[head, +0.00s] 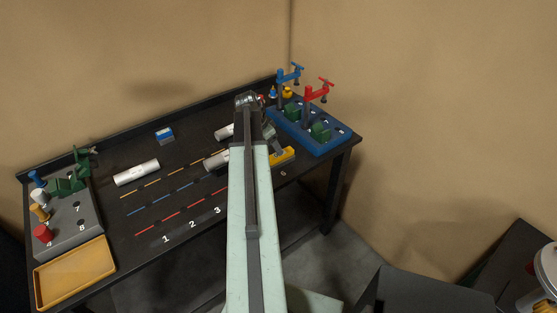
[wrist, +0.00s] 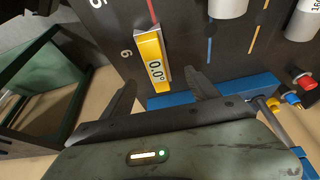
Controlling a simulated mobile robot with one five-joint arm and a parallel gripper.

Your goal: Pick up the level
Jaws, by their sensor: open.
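The level (wrist: 153,58) is a yellow bar with a pale display reading 0.0°. In the wrist view it lies on the dark bench, just beyond and between my fingertips. In the head view the level (head: 283,156) lies near the bench's front edge, right of my arm, partly hidden by it. My gripper (wrist: 160,76) is open, with one dark finger on each side of the level's near end and nothing held. I cannot tell how high the fingers are above the bench. In the head view my arm hides most of the gripper.
A blue clamp base (head: 313,137) with blue and red clamps stands right of the level. White cylinders (head: 136,172) lie on the bench (head: 150,205). A grey block (head: 72,235) with coloured pegs and a yellow tray (head: 75,273) are at left. The bench's front middle is clear.

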